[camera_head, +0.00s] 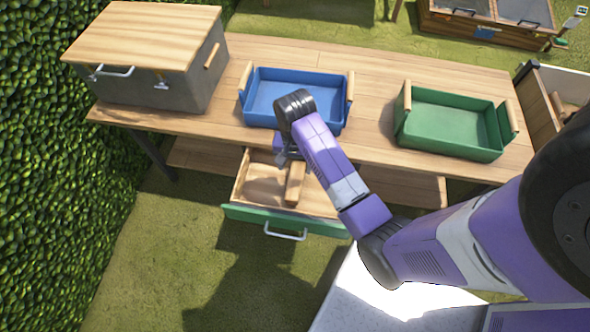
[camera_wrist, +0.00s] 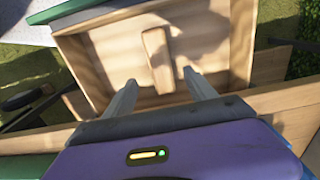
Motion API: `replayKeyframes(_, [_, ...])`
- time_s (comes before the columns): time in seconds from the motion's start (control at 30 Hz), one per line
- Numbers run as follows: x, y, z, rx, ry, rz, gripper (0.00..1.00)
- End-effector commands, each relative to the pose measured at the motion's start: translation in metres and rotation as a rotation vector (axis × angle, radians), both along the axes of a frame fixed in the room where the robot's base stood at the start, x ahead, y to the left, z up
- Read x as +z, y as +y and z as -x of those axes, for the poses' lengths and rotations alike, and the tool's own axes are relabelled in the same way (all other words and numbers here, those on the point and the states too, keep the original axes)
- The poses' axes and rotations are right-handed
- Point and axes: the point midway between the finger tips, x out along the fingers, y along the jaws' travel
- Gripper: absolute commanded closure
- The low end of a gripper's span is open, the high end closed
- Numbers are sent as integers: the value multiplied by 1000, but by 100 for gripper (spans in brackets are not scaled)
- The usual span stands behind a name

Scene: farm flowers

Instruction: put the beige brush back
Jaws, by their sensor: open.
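The beige brush (camera_head: 295,184) lies in the open drawer (camera_head: 287,222), which has a green front and a light handle. In the wrist view the brush (camera_wrist: 157,58) shows as a plain beige block on the drawer floor. My gripper (camera_head: 286,157) is over the rear part of the drawer, partly hidden by my arm in the head view.
A blue tray (camera_head: 262,98) and a green tray (camera_head: 448,137) stand on the wooden table (camera_head: 375,95). A grey box with a wooden lid (camera_head: 150,50) is at the left end. A hedge (camera_head: 45,150) borders the left; grass lies in front of the drawer.

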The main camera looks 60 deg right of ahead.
Motion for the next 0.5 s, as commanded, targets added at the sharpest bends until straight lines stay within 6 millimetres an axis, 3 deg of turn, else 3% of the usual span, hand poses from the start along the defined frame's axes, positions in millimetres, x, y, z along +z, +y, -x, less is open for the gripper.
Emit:
replayKeyframes(0.23, [7, 1, 1, 5, -4, 2, 35])
replayKeyframes(0.37, [-7, 14, 9, 57, -45, 28, 35])
replayKeyframes(0.5, [-27, 41, 26, 189, -159, 98, 35])
